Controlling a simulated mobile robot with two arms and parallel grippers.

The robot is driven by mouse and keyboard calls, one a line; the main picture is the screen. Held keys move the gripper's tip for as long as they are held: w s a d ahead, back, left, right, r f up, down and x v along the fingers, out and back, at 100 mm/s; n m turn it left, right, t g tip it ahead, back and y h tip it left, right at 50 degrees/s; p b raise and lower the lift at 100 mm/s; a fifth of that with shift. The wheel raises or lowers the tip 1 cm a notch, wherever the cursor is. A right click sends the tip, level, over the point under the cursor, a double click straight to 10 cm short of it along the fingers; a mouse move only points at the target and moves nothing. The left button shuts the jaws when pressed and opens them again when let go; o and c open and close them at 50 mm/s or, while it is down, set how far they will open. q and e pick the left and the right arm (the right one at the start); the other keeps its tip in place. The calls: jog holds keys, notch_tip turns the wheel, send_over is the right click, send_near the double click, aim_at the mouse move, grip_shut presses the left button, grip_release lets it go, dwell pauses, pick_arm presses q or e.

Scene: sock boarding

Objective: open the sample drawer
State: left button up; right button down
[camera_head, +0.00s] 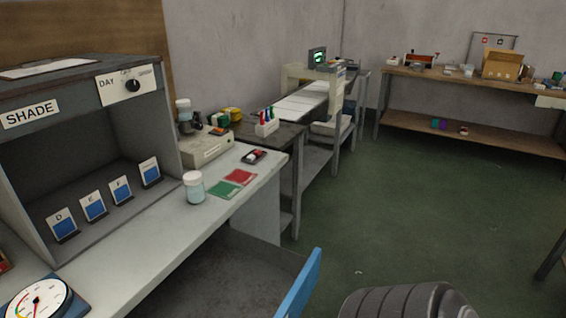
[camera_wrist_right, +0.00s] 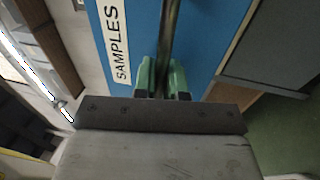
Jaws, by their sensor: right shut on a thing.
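The sample drawer has a blue front (camera_wrist_right: 200,35) with a white "SAMPLES" label (camera_wrist_right: 117,40) in the right wrist view. A dark bar handle (camera_wrist_right: 170,35) runs along this front. My right gripper (camera_wrist_right: 164,80) has its green fingers closed on the handle, one on each side. In the head view the blue front (camera_head: 301,284) shows edge-on at the bottom, standing out from the bench. A dark grey space, apparently the drawer's inside (camera_head: 240,268), lies between it and the bench. The right gripper is hidden there. My left gripper is in neither view.
The white bench (camera_head: 150,237) holds a shade booth (camera_head: 80,130), a dial gauge (camera_head: 38,300), a jar (camera_head: 194,188) and red and green swatches (camera_head: 238,177). A wooden table (camera_head: 470,78) stands far right. The green floor (camera_head: 400,200) between is clear.

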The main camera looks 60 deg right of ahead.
jog(key=c, duration=1.2)
grip_release()
jog(key=b+v, duration=0.1)
jog(key=v, duration=1)
jog(key=shift+b, duration=0.4)
jog(key=shift+w, duration=0.1)
